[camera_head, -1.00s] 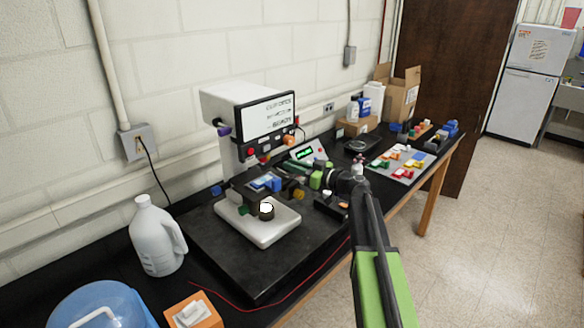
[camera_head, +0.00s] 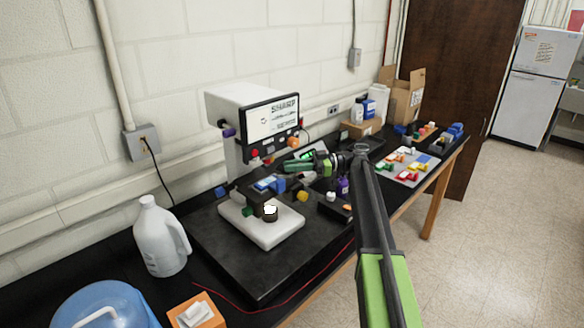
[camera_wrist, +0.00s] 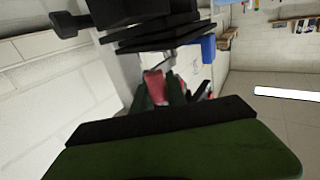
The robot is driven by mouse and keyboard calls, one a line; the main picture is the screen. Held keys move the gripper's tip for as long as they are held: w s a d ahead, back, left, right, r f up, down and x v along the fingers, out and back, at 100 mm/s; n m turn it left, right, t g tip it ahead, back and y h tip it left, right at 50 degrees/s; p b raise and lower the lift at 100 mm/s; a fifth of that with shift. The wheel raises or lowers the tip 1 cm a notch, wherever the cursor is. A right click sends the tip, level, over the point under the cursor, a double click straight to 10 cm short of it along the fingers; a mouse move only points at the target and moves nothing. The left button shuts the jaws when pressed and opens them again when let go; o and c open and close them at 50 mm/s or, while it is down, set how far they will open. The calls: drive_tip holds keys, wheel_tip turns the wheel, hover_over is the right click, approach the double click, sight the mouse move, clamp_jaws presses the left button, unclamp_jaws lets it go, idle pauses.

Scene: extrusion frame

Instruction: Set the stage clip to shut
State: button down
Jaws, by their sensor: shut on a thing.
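A white instrument with a display reading "SHARP" (camera_head: 272,116) stands at the back of the bench. Its dark stage (camera_head: 246,196) carries a blue and white slide-like piece (camera_head: 267,184). My gripper (camera_head: 286,166) is raised just behind and right of the stage, below the display. In the wrist view my gripper (camera_wrist: 158,92) is shut on a small red piece (camera_wrist: 154,82) between dark green fingers. I cannot tell whether that piece is the stage clip, nor make out the clip's position. My arm crosses in front of the right part of the bench.
A white jug (camera_head: 160,238) and a blue-lidded container (camera_head: 103,304) stand at the left. A tray with coloured pieces (camera_head: 405,165) and a cardboard box (camera_head: 402,93) lie to the right.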

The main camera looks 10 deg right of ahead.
drive_tip(key=shift+a+n+g, duration=0.1)
drive_tip(key=shift+n+g, duration=0.2)
drive_tip(key=shift+g, duration=0.2)
drive_tip(key=c, duration=1.3)
unclamp_jaws()
